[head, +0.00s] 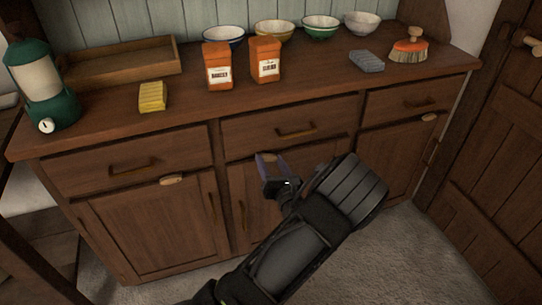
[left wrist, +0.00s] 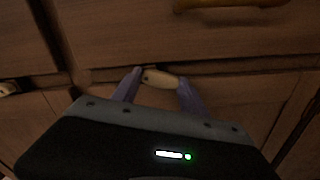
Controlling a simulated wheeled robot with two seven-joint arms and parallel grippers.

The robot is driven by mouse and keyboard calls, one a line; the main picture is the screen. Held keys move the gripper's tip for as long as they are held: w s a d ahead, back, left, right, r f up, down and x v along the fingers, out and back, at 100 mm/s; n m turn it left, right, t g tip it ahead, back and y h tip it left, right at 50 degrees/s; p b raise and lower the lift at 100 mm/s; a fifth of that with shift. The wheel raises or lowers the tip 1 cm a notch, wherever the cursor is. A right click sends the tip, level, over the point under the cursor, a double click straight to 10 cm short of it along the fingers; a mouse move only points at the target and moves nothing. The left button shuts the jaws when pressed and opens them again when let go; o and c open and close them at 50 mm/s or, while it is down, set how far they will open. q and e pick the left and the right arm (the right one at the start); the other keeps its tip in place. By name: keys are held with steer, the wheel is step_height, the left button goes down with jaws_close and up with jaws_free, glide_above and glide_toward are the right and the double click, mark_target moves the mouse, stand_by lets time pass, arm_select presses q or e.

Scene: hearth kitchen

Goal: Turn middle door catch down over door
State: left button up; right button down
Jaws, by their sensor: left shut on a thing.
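The middle door catch (left wrist: 160,79) is a small pale wooden piece above the middle door (left wrist: 235,110), under the middle drawer. It lies close to level, tilted slightly down to the right in the left wrist view. My left gripper (left wrist: 158,88) has its two purple fingers at the catch's two ends, shut on it. My right gripper is not in view.
The left catch (head: 171,180) and right catch (head: 429,117) lie about level above their doors. The middle drawer handle (head: 297,132) juts out just above my gripper. The countertop holds a lantern (head: 42,85), tray, sponges, orange packets, bowls and a brush. Carpet (head: 375,262) lies clear in front.

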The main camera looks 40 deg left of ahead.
arm_select(q)
steer(key=m+p, duration=0.2)
steer(key=shift+s+m+p, duration=0.1)
steer(key=shift+m+p, duration=0.2)
steer(key=shift+m, duration=0.1)
steer(key=m+p, duration=0.2)
steer(key=m, duration=0.1)
steer(key=m+p, duration=0.1)
steer(key=shift+s+a+f+m, duration=0.2)
steer(key=shift+s+f+m, duration=0.1)
steer(key=shift+f, duration=0.1)
steer(key=shift+s+a+f+m+p, duration=0.15)
steer(key=shift+m+p, duration=0.4)
steer(key=shift+m, duration=0.6)
steer(key=shift+s+a+f+m+p, duration=0.15)
steer(key=shift+m+p, duration=0.4)
steer(key=shift+m, duration=0.65)
steer(key=shift+s+f+m+p, duration=0.15)
steer(key=shift+m+p, duration=0.4)
steer(key=shift+m, duration=0.6)
steer(key=o, duration=1.4)
steer(key=shift+r, duration=0.1)
